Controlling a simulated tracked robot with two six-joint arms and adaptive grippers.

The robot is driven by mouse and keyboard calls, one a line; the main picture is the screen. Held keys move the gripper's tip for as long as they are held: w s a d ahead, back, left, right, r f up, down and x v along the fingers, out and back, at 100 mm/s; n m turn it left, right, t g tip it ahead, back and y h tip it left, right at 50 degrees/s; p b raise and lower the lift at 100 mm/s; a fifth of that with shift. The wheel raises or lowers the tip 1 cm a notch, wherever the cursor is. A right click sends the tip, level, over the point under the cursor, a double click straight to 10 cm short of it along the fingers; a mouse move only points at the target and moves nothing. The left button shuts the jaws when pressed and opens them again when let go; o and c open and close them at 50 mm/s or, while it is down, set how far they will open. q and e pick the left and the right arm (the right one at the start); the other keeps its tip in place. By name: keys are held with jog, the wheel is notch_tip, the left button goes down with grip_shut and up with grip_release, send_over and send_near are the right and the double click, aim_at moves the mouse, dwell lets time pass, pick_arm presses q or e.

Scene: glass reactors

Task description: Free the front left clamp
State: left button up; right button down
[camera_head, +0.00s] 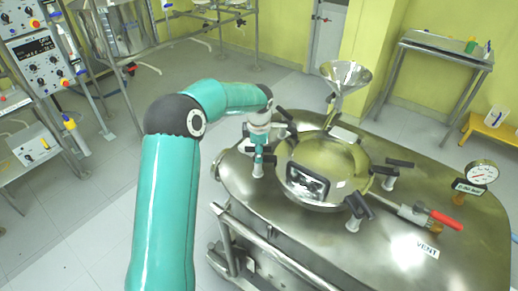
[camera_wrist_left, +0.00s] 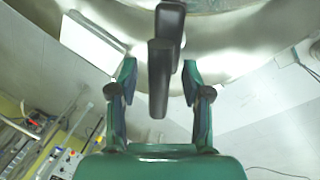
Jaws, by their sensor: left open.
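The round metal lid (camera_head: 322,172) with a window sits on top of the steel vessel, ringed by several clamps with black handles. My left gripper (camera_head: 258,146) is at the clamp on the lid's left side, pointing down at it. That front left clamp (camera_head: 269,159) shows a black handle, partly hidden by the gripper. In the left wrist view, the black clamp handle (camera_wrist_left: 160,80) stands between the two spread fingers of my left gripper (camera_wrist_left: 159,72), with gaps on both sides. The right gripper is not in view.
Another clamp (camera_head: 360,206) sits at the lid's front right. A steel funnel (camera_head: 345,75) rises behind the lid. A red-handled valve (camera_head: 446,221) and a gauge (camera_head: 482,172) stand on the right of the vessel top (camera_head: 390,250). A metal rail (camera_head: 262,246) runs along the vessel's front.

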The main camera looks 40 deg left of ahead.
pick_arm(q)
jog(key=shift+f, duration=0.15)
grip_shut()
